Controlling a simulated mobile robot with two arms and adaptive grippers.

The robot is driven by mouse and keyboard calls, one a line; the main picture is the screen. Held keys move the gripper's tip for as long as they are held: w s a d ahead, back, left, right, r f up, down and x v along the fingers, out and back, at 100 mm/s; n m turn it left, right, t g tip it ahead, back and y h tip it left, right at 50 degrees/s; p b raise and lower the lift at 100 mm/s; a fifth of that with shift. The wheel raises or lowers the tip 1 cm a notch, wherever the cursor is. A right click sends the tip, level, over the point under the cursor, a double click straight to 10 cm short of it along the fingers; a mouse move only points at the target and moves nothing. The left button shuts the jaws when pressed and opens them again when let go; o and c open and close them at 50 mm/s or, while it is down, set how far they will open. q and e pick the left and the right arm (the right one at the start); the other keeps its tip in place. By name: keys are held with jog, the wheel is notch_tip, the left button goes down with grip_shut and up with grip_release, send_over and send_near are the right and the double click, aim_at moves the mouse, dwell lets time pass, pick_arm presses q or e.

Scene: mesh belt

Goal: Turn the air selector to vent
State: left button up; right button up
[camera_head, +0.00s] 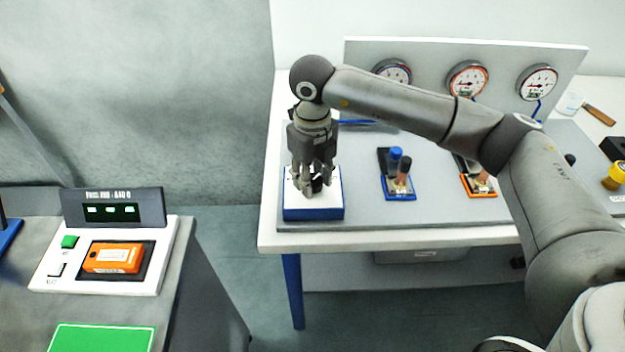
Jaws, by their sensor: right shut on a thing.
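The air selector (330,211) looks to be the blue box with a white top at the left front corner of the grey panel on the table. A small dark knob (317,186) stands on its white top, mostly hidden by my fingers. My right gripper (314,190) points straight down over the box, with its fingers shut on the knob. I cannot read any markings on the white top, so the knob's setting is not clear. My left gripper is not in view.
Gauges (467,80) stand on an upright board at the back. A blue-based valve (397,184) and an orange-based valve (478,184) sit right of the box, below my arm. A console (160,262) with an orange device (113,257) stands at left, across a floor gap.

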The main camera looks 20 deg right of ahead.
aim_at(312, 179)
jog(key=shift+w+r+m, duration=0.1)
jog(key=shift+m, duration=0.2)
jog(key=o, duration=1)
jog(key=shift+o, duration=0.2)
notch_tip(312, 179, up, 12)
dwell(0.5)
